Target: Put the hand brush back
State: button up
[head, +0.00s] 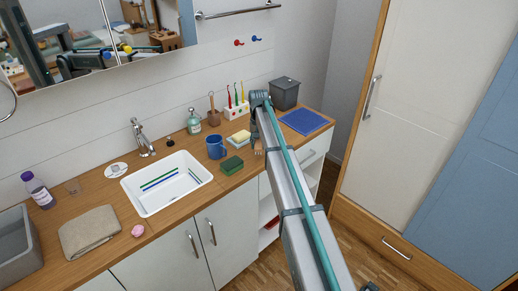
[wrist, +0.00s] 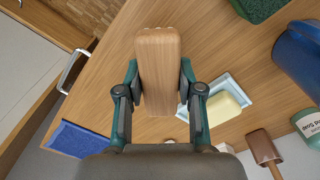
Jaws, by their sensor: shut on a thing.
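The hand brush shows in the wrist view as a pale wooden block (wrist: 158,70) with rounded edges, between the two fingers of my gripper (wrist: 160,95). My gripper is shut on it and holds it over the wooden counter. In the head view my gripper (head: 259,99) is at the counter's right part, and a small pale end of the brush (head: 258,149) shows beside my arm. The rest of the brush is hidden by my arm. The bristles cannot be made out clearly.
A soap dish with yellow soap (head: 239,137), a toothbrush holder (head: 237,111), a blue mug (head: 216,147) and a green sponge (head: 232,165) stand close by. A grey bin (head: 285,93) and blue mat (head: 304,121) are at right.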

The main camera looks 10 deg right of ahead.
aim_at(259, 142)
jog(key=shift+w+d+f, duration=0.15)
jog(key=shift+w+f, duration=0.15)
jog(key=shift+f+p, duration=0.95)
jog(key=shift+f, duration=0.65)
jog(key=shift+f, duration=0.2)
jog(key=o, duration=1.1)
jog(key=shift+r, duration=0.15)
notch_tip(259, 142, up, 12)
jog(key=b, duration=0.3)
jog(key=shift+b, duration=0.4)
jog(key=shift+s, duration=0.1)
